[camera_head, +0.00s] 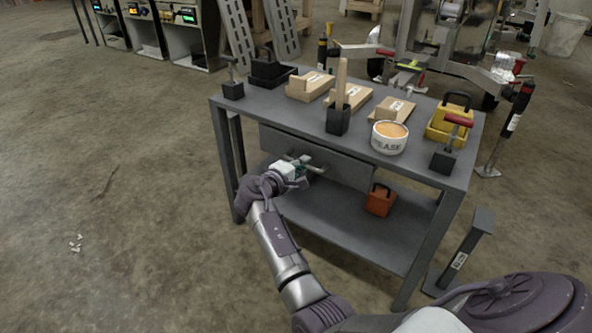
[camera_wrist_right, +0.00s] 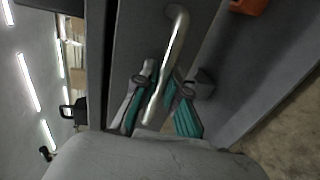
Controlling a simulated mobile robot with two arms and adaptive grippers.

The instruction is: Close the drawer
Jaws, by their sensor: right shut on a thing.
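The grey drawer (camera_head: 342,168) hangs under the top of a grey metal table. Its front panel sits close below the table's front edge; I cannot tell exactly how far it stands out. The silver bar handle (camera_wrist_right: 174,50) shows in the right wrist view, running up from between my teal-padded fingers. My right gripper (camera_head: 297,168) is at the drawer front, shut on the handle; it also shows in the right wrist view (camera_wrist_right: 158,94). The gripper hides part of the handle in the head view. My left gripper is not in view.
The tabletop (camera_head: 290,112) carries wooden blocks, a grease tub (camera_head: 389,137), a yellow box (camera_head: 448,125) and a black box (camera_head: 268,70). An orange box (camera_head: 380,200) stands on the lower shelf (camera_head: 340,226).

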